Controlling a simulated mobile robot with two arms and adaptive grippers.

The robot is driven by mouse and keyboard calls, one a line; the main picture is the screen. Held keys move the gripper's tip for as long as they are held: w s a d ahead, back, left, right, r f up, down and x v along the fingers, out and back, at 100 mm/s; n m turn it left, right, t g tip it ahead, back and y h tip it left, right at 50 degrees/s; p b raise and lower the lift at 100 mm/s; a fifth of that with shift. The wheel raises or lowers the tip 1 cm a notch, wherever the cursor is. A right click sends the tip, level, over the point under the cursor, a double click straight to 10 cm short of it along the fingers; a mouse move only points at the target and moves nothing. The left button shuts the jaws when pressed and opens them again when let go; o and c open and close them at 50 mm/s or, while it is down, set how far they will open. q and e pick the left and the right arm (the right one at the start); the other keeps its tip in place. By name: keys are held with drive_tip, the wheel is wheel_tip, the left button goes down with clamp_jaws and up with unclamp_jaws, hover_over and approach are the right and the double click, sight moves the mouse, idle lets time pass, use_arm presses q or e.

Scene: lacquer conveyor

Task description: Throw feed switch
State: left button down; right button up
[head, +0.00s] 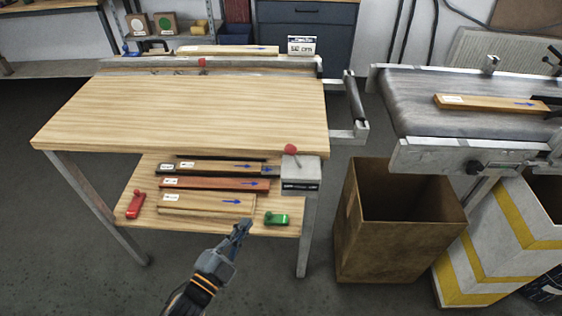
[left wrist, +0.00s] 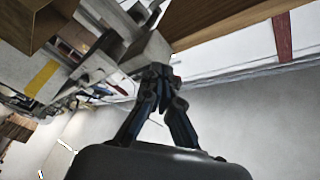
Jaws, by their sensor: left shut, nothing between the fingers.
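A grey switch box (head: 301,174) with a dark label is mounted at the table's front right corner, and a lever with a red knob (head: 290,149) rises from its top, leaning left. My left gripper (head: 243,223) is shut and empty, below and to the left of the box and apart from it in the head view. In the left wrist view its fingertips (left wrist: 160,70) are together, just below a light grey block (left wrist: 148,50) that looks like the switch box. The red knob is not clear there. My right gripper does not show.
The wooden table top (head: 190,110) is bare. Its lower shelf (head: 150,180) holds several labelled strips, a red clamp (head: 136,204) and a green one (head: 277,218). At right, a conveyor (head: 470,118) carries a wood strip (head: 490,103). A brown bin (head: 395,240) stands beside the table.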

sight(289, 153)
use_arm(q)
wheel_tip(289, 153, up, 8)
drive_tip(key=s+d+m+t+h, duration=0.1)
drive_tip(key=m+h, duration=0.1)
drive_tip(key=shift+d+r+m+h, duration=0.15)
drive_tip(key=shift+d+m+h, duration=0.15)
drive_tip(key=shift+d+m, duration=0.1)
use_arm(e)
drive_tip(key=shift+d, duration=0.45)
use_arm(q)
drive_tip(key=p+x, duration=0.3)
drive_tip(key=x, duration=0.9)
drive_tip(key=shift+w+d+r, duration=0.2)
drive_tip(key=shift+w+r, duration=0.05)
drive_tip(key=shift+w+d+r, duration=0.1)
drive_tip(key=shift+w+d, duration=0.2)
drive_tip(key=shift+w, duration=0.2)
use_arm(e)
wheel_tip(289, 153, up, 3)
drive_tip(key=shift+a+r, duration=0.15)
use_arm(q)
drive_tip(key=shift+r+p, duration=0.1)
drive_tip(key=shift+p, duration=0.2)
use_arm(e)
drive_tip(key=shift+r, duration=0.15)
